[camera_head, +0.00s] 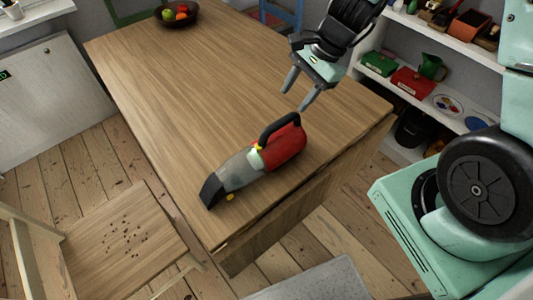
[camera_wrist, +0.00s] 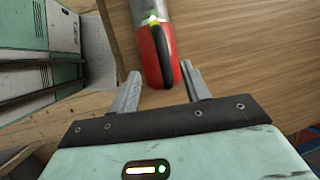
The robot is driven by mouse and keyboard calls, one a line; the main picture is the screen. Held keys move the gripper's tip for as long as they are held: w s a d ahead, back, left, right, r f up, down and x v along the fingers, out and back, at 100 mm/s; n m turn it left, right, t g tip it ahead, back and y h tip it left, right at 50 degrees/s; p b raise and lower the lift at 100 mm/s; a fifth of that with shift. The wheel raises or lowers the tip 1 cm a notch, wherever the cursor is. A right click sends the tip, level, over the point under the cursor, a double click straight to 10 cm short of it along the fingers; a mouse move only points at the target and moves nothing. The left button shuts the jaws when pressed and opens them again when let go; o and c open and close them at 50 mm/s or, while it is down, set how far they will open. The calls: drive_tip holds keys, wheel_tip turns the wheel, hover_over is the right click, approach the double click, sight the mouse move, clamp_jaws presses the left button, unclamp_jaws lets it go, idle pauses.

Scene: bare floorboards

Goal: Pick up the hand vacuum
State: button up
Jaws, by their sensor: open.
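The hand vacuum (camera_head: 257,160) lies on the wooden table near its front right edge. It has a red body, a black handle on top and a grey, clear nozzle with a dark tip pointing to the lower left. My gripper (camera_head: 296,97) is open and empty, above the table and just behind the red end of the vacuum. In the wrist view the red end of the hand vacuum (camera_wrist: 158,55) shows ahead of my open gripper (camera_wrist: 158,80), roughly in line with the gap between the fingers. Its nozzle is cut off at the top there.
The wooden table (camera_head: 170,80) is largely bare, with a dark fruit bowl (camera_head: 177,13) at its far end. A chair (camera_head: 125,240) with dark crumbs on its seat stands at the lower left. White shelves (camera_head: 440,85) with several items stand at the right.

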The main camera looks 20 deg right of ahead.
sight(276, 123)
drive_tip(key=b+x, duration=0.1)
drive_tip(key=x, duration=0.6)
drive_tip(key=shift+w+b+x, duration=0.1)
drive_tip(key=shift+b+x, duration=0.2)
drive_tip(key=shift+x, duration=1)
drive_tip(key=shift+w+b+x, duration=0.15)
drive_tip(key=shift+b+x, duration=0.15)
drive_tip(key=shift+x, duration=1)
drive_tip(key=shift+d+f, duration=0.1)
drive_tip(key=shift+d, duration=0.1)
clamp_jaws()
